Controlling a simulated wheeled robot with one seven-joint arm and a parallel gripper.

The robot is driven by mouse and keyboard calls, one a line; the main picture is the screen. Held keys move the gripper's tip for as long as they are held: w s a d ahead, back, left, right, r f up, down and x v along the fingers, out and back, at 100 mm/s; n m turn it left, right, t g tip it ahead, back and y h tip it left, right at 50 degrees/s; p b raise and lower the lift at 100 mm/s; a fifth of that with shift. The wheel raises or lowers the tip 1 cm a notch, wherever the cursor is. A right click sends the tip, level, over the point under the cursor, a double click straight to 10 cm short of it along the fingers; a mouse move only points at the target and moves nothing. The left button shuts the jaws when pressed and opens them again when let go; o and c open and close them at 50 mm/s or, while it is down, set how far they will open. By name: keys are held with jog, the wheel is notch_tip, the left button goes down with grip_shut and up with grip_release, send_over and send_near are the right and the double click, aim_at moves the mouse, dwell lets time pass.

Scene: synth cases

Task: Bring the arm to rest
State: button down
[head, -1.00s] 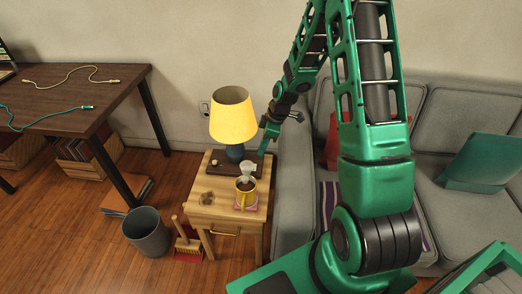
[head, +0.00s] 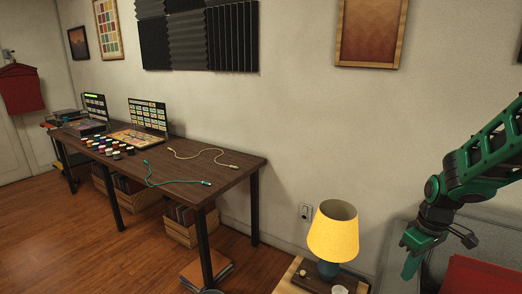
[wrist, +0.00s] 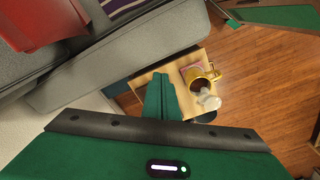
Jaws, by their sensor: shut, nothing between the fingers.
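My green gripper (head: 408,252) is at the right of the head view, to the right of the yellow lamp (head: 333,232) and apart from it. Its fingers (wrist: 160,98) are together and hold nothing in the wrist view. My arm reaches in from the right edge of the head view. In the wrist view the wooden side table (wrist: 188,105) lies beyond the fingertips, with a yellow mug (wrist: 196,73) and a whitish object (wrist: 208,99) on it.
The grey sofa (wrist: 125,72) with a red cushion (wrist: 40,22) is beside the side table. A dark desk (head: 225,170) with laptops, small jars and cables stands at the left. A wall picture (head: 370,32) hangs above the lamp. Floor shows left of the desk.

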jog(key=s+r+m, duration=0.5)
jog(key=s, duration=0.6)
jog(key=s+r+m, duration=0.5)
jog(key=s+m, duration=0.1)
jog(key=s, duration=0.5)
jog(key=shift+s+d+r+g, duration=0.25)
jog(key=shift+s+r+g, duration=0.05)
jog(key=shift+r, duration=0.05)
jog(key=shift+w+f+h, duration=0.25)
jog(key=shift+w+h, duration=0.05)
jog(key=shift+w, duration=0.35)
jog(key=c, duration=2.4)
grip_release()
jog(key=shift+c, duration=0.2)
